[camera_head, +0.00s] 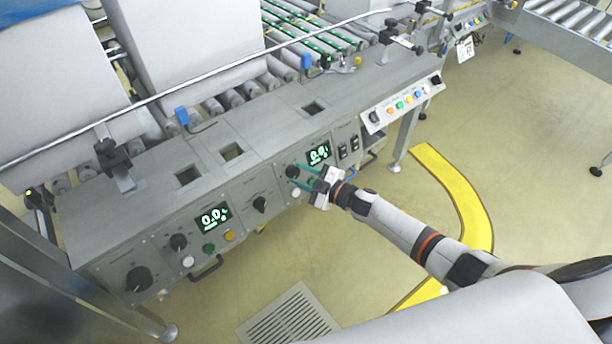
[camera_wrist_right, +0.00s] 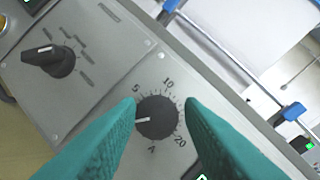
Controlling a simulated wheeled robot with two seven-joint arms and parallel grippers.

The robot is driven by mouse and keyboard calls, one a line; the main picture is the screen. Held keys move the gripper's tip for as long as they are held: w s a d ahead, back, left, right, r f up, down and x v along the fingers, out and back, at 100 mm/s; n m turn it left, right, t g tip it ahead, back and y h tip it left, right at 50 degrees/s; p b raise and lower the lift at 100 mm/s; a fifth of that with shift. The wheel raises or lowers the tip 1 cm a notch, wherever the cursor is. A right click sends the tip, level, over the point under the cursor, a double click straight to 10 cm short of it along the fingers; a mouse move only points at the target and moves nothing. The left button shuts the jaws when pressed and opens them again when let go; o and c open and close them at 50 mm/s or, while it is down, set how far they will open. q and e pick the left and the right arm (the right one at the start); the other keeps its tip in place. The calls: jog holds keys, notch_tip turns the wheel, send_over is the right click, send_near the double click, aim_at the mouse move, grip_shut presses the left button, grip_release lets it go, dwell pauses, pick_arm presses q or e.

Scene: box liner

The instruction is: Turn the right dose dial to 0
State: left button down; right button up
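The right dose dial (camera_head: 292,171) is a round black knob on the front of the grey console. It shows larger in the right wrist view (camera_wrist_right: 157,117), with printed marks including 5, 10 and 20 around it. Its white pointer line points left, below the 5; no 0 is legible there. My right gripper (camera_head: 297,178) has teal fingers and is at the dial. In the right wrist view its fingers (camera_wrist_right: 162,108) are spread on either side of the knob, with visible gaps, so it is open. My left gripper is not in view.
The right green display (camera_head: 319,154) reads about 0.0, as does the left display (camera_head: 214,218). A black selector knob (camera_head: 260,204) sits left of the dial, and another large knob (camera_head: 138,279) is at far left. Push buttons (camera_head: 229,235) lie below the left display.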

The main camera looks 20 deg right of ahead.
jog(key=o, duration=0.4)
jog(key=shift+w+r, duration=0.1)
jog(key=shift+w, duration=0.15)
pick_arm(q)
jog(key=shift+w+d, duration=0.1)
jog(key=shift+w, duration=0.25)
